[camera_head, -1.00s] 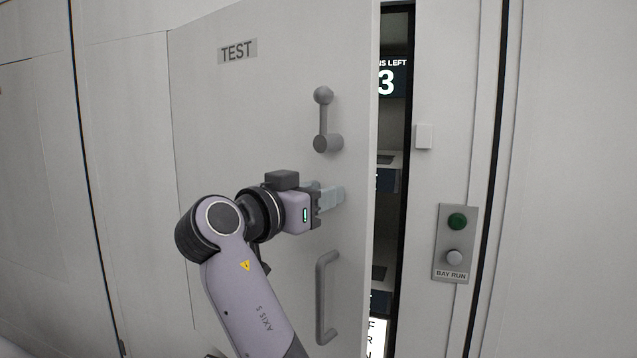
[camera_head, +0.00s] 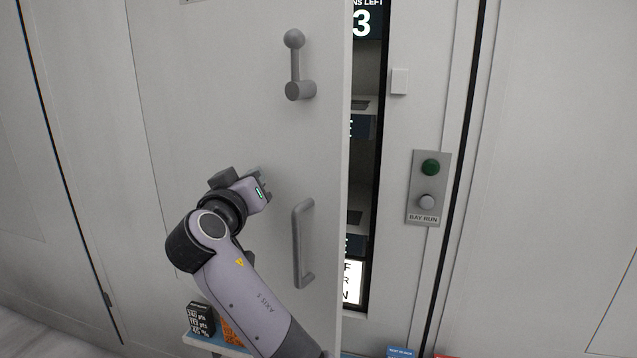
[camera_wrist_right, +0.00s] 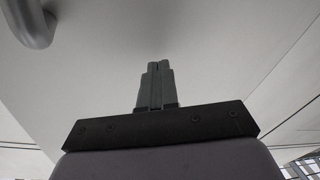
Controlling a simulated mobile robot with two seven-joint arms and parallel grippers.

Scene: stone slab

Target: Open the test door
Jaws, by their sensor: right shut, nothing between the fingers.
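The grey test door (camera_head: 215,110) stands ajar, with a dark gap along its right edge. A lever with a ball end (camera_head: 296,65) is on its upper part, ball up and hub below. A vertical bar handle (camera_head: 298,245) is lower down. My right gripper (camera_head: 267,183) is in front of the door, left of the top of the bar handle and apart from it. In the right wrist view its fingers (camera_wrist_right: 158,66) are together and empty, pointing at the door face. The bar handle shows at that view's upper left corner (camera_wrist_right: 32,22). My left gripper is not in view.
Shelves (camera_head: 360,125) and a lit sign (camera_head: 353,282) show through the gap. A panel marked BAY RUN (camera_head: 428,188), with green and grey buttons, is on the frame at right. Below the door, a dark box (camera_head: 200,318) and an orange one (camera_head: 232,332) stand on a surface.

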